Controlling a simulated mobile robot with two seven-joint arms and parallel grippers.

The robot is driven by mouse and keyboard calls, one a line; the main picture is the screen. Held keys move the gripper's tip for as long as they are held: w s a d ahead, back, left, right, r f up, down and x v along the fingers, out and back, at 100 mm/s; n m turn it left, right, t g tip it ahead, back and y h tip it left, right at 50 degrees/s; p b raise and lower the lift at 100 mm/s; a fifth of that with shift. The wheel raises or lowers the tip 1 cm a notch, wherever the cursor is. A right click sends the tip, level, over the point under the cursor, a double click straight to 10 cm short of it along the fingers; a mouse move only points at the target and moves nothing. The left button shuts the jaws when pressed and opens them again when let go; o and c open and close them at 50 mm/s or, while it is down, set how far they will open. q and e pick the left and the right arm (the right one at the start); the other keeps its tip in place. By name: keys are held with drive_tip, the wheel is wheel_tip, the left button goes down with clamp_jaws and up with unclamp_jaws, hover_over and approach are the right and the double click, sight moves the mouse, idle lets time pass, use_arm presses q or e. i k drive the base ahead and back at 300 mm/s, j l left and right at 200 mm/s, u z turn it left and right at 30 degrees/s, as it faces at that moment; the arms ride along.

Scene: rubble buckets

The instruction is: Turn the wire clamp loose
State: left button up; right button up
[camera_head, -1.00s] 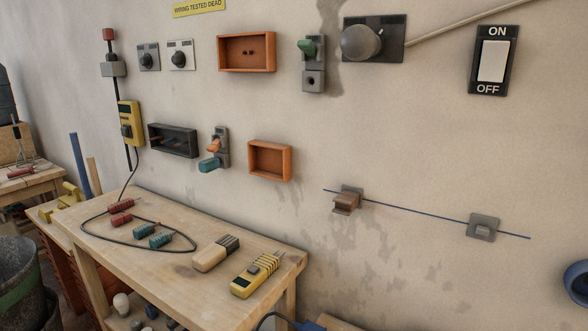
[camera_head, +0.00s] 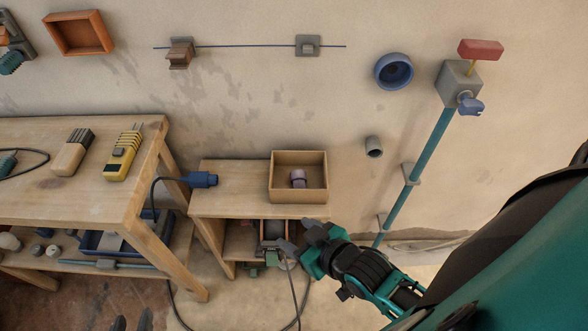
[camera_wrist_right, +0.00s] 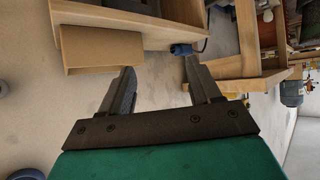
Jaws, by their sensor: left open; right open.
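A blue wire (camera_head: 240,46) runs along the wall at the top of the head view through two fittings. The left fitting is a brown clamp (camera_head: 180,54) with a jutting block. The right one is a flat grey clip (camera_head: 307,45). Both look closed around the wire. My right gripper (camera_head: 299,236) is open and empty, low in front of the small bench and far below the wire; its spread fingers also show in the right wrist view (camera_wrist_right: 160,76). Two dark fingertips at the bottom edge look like my left gripper (camera_head: 132,323), open and empty.
A cardboard box (camera_head: 298,200) with a purple piece sits on the small bench (camera_head: 225,180). A blue plug (camera_head: 202,180) and cable lie beside it. The workbench (camera_head: 30,140) stands left. A teal pipe (camera_head: 424,155) with a valve box is right. The wall around the wire is clear.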

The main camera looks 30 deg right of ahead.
sight(469, 105)
drive_tip(key=z, duration=2.05)
drive_tip(key=l+u, duration=0.1)
